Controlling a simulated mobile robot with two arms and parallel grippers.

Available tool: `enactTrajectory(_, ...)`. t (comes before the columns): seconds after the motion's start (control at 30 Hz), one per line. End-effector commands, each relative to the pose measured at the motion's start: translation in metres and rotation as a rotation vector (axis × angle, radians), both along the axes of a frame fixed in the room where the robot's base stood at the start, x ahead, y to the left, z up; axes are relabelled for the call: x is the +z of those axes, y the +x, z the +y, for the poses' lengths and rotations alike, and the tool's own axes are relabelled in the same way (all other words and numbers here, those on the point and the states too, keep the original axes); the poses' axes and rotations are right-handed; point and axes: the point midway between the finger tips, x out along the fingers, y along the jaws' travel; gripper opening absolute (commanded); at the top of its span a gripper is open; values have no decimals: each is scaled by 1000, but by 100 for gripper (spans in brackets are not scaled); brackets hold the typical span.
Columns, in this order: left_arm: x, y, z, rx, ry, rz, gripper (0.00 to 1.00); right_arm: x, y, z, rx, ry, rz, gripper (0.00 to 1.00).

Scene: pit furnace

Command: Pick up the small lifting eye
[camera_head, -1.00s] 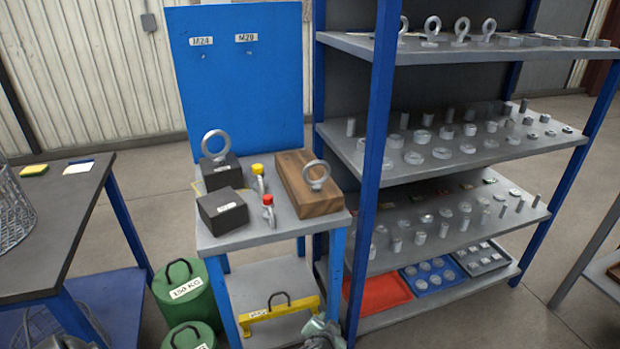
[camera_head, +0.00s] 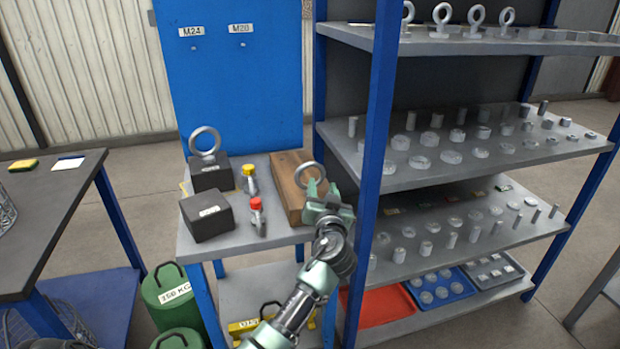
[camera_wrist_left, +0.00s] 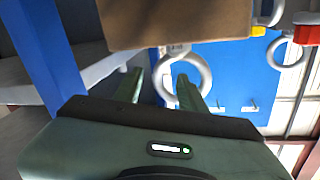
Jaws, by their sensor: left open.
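The small lifting eye (camera_head: 298,174) is a grey steel ring at the wooden block (camera_head: 288,208) on the small grey table. My left gripper (camera_head: 323,190) is open, right at the ring, and covers its lower part in the head view. In the left wrist view the ring (camera_wrist_left: 207,74) shows at the open fingers (camera_wrist_left: 160,88), overlapped by the right-hand finger. I cannot tell whether they touch. The wooden block (camera_wrist_left: 175,22) fills the top of that view. A larger lifting eye (camera_head: 193,140) stands at a dark block (camera_head: 211,177) to the left. My right gripper is out of view.
A second dark block (camera_head: 206,220) and shackles with yellow (camera_head: 249,182) and red (camera_head: 257,217) pins share the table. A blue back panel (camera_head: 230,90) rises behind. A shelf post (camera_head: 373,150) stands close right of my arm. Another table (camera_head: 45,220) is at left.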

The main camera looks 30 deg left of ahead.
Motion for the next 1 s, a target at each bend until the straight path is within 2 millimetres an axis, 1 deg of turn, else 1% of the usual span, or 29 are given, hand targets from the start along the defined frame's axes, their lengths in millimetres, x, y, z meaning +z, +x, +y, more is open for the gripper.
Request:
enactTrajectory(0.2,1,27,19,1,3,2,41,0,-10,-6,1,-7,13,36)
enactTrajectory(0.3,0,36,26,0,2,1,41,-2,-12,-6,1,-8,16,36)
enactTrajectory(0.4,1,40,29,-1,1,1,41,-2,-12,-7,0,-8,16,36)
enactTrajectory(0.6,0,40,29,-2,0,2,41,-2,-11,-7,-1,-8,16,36)
enactTrajectory(0.67,0,40,28,-2,0,2,24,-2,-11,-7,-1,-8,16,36)
enactTrajectory(0.7,0,40,29,-2,0,2,13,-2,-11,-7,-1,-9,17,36)
enactTrajectory(0.73,0,40,29,-2,0,2,5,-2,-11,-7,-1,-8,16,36)
enactTrajectory(0.77,0,40,28,-2,0,2,0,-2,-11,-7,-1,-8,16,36)
enactTrajectory(1.0,-1,40,28,-2,-2,4,0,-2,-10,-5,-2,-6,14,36)
